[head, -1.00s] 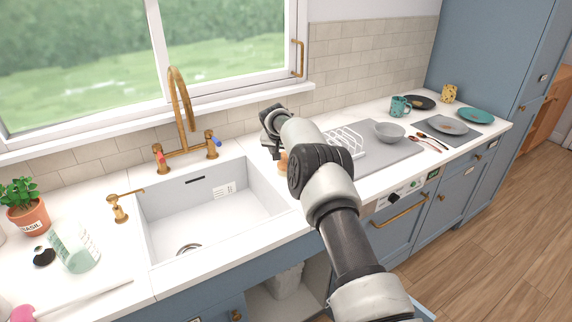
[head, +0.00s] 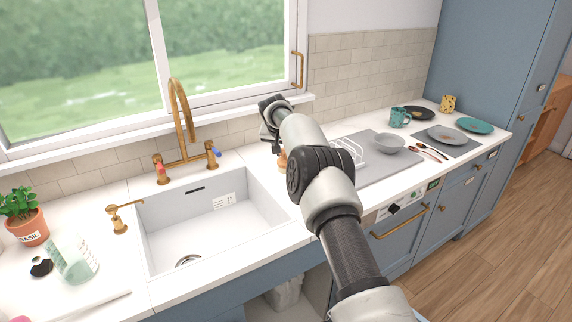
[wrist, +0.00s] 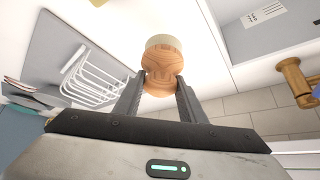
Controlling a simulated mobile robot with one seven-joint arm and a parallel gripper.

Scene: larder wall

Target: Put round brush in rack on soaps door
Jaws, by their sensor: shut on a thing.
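The round brush (wrist: 162,68) has a turned wooden handle with a pale end. In the wrist view it sits between the two fingers of my gripper (wrist: 163,88), which is shut on its handle. In the head view only a bit of the brush's wood (head: 282,158) shows beside my arm, over the counter right of the sink; my arm hides most of the gripper. I cannot tell whether the brush touches the counter. I cannot make out the soaps door or its rack in these frames.
The sink (head: 215,225) with a brass tap (head: 182,120) lies left of my arm. A white dish rack (wrist: 95,80) and a grey bowl (head: 388,143) stand on a grey mat to the right. Below is an open cupboard with a bin (head: 285,293).

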